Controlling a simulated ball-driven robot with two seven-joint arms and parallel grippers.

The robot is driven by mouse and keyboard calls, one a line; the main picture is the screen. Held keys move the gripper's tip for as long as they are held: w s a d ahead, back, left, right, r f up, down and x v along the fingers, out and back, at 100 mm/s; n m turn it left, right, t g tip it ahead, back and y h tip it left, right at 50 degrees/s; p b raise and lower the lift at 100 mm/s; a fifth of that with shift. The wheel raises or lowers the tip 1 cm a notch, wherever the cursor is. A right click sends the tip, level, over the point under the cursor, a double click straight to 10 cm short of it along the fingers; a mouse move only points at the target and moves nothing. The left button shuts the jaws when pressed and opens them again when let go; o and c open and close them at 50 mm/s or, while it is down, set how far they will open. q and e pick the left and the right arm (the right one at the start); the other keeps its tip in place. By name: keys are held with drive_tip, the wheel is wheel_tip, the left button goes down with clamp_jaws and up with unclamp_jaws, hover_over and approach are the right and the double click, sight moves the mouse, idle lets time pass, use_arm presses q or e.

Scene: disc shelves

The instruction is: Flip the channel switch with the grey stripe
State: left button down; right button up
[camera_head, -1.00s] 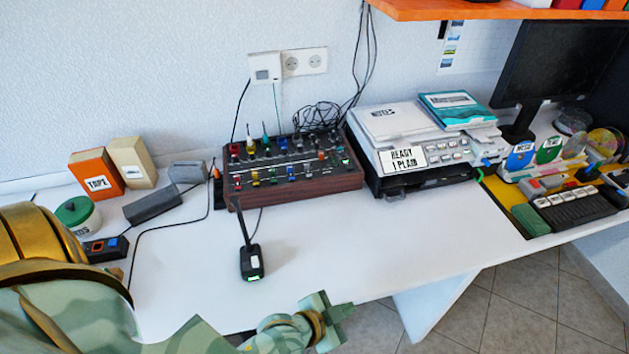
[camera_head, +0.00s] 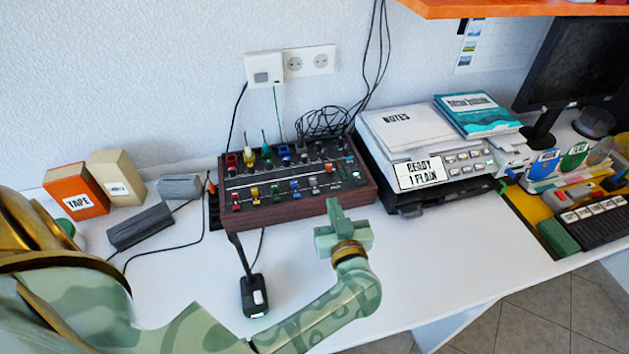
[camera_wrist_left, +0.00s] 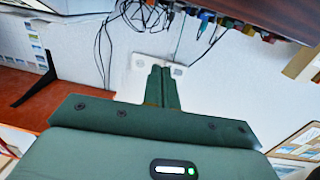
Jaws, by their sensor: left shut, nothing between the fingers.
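The mixer box (camera_head: 300,205) has wooden sides and a dark top with rows of coloured switches and knobs. It stands on the desk in the middle of the head view. Red, yellow, green and blue parts show on it; a grey stripe is too small to pick out with certainty. My left gripper (camera_head: 335,208) is shut and empty, fingers pointing up the picture, just in front of the mixer's front right part. In the left wrist view its closed fingers (camera_wrist_left: 161,85) show, with the mixer edge (camera_wrist_left: 270,20) at the top right. My right gripper is not in view.
Orange and beige boxes (camera_head: 76,190) are at left. Cables (camera_head: 325,120) hang behind. Bare desk (camera_head: 430,255) lies at front right.

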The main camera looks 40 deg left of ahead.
sight(318, 197)
use_arm(q)
drive_tip(key=shift+s+a+f+n+g, duration=0.1)
drive_tip(key=shift+a+f+n+g, duration=0.3)
drive_tip(key=shift+g, duration=0.3)
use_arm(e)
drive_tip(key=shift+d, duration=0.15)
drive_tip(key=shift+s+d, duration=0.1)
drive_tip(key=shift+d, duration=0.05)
